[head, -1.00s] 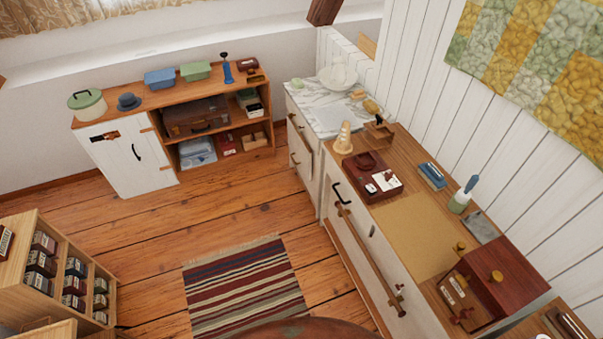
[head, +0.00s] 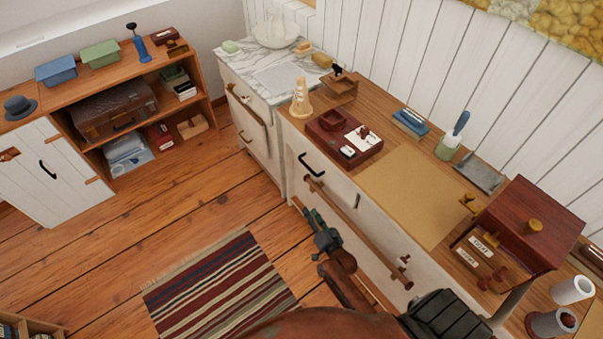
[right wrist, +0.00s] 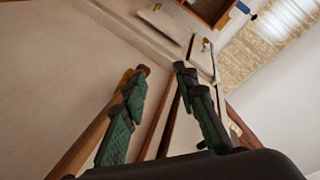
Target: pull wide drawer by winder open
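The white wooden cabinet (head: 340,215) stands along the right wall with a timber top. My right gripper (head: 312,214) is low in front of the cabinet, near the rail. In the right wrist view its fingers (right wrist: 162,69) are apart, with nothing clearly between them. Contact with the rail is unclear. My left gripper is out of view.
A striped rug (head: 220,285) lies on the plank floor left of my right arm. A marble-topped cabinet (head: 262,68) adjoins the far end. A low shelf unit (head: 195,75) stands at the back left. The floor between is clear.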

